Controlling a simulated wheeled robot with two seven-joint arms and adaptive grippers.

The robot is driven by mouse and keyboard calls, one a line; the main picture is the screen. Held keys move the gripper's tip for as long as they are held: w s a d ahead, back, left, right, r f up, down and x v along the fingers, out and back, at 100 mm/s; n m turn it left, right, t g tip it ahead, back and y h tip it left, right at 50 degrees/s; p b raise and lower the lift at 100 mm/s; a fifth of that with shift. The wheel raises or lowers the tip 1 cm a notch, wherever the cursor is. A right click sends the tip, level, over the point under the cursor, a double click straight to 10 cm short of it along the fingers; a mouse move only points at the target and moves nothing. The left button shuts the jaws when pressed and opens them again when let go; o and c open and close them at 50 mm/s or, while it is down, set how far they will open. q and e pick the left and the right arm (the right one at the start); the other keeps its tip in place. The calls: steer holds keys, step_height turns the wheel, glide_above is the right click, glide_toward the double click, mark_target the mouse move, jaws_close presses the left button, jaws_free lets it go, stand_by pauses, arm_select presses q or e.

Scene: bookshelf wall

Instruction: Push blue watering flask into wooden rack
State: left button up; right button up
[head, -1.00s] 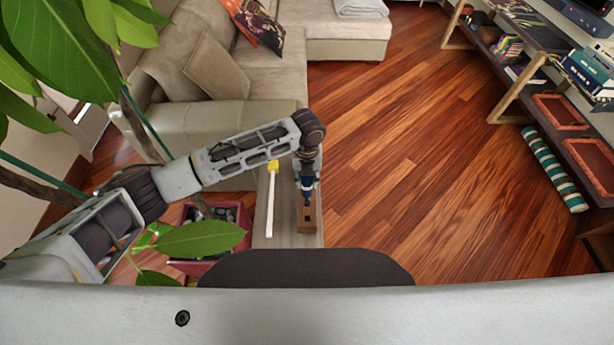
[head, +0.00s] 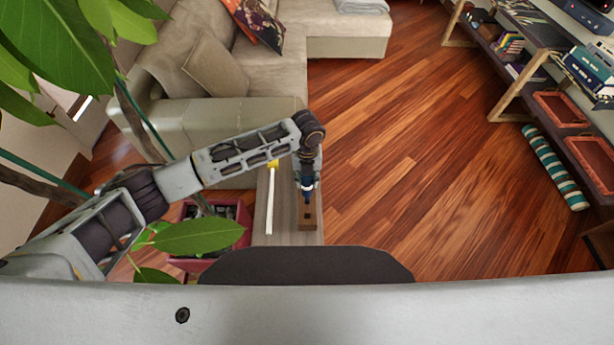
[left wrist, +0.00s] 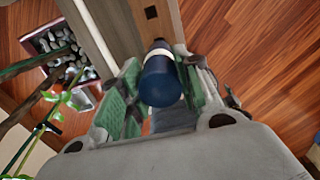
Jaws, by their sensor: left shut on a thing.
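The blue flask (left wrist: 161,80) is dark blue with a pale band and sits between the fingers of my left gripper (left wrist: 160,95) in the left wrist view. My left gripper is shut on it. In the head view the flask (head: 307,185) shows small below the left wrist, at the far part of the wooden rack. Whether the flask's lower end is inside a hole is hidden. My right gripper is not in view.
The rack stands on a narrow grey wooden bench (head: 285,238). A white stick with a yellow head (head: 270,200) lies left of the rack. A planter with stones (head: 225,214) and large leaves is at the left.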

arm_select(q)
steer(key=shift+f, duration=0.35)
stand_by(0.4)
steer(key=o, duration=1.3)
steer(key=shift+s+d, duration=0.1)
steer(key=shift+c, duration=0.2)
steer(key=o, duration=0.4)
steer(key=shift+f, duration=0.1)
steer(key=shift+s, duration=0.1)
